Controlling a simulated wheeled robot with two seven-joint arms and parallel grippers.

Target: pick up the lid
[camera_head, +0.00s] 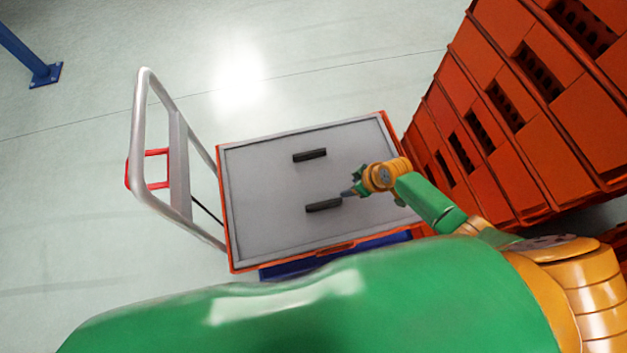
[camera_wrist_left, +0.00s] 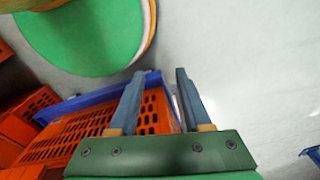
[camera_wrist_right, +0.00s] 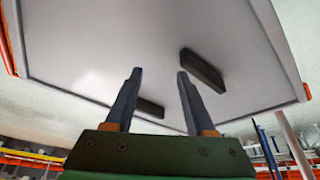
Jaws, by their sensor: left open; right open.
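The grey flat lid (camera_head: 265,185) lies on an orange tote (camera_head: 226,215) in the head view. Two dark bar handles stand on it, a far one (camera_head: 310,155) and a near one (camera_head: 323,205). My right gripper (camera_head: 347,193) is at the near handle's right end; in the head view I cannot tell whether it touches. In the right wrist view the lid (camera_wrist_right: 120,55) fills the upper part, with one handle (camera_wrist_right: 203,70) right of the open, empty fingers (camera_wrist_right: 155,82) and another (camera_wrist_right: 150,108) seen between them. My left gripper (camera_wrist_left: 160,85) is open and empty, beside orange crates.
A silver cart handle (camera_head: 180,150) with a red bracket rises left of the tote. Stacked orange totes (camera_head: 510,110) stand at the right. A blue post (camera_head: 38,68) is at the far left. The floor behind the cart is clear.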

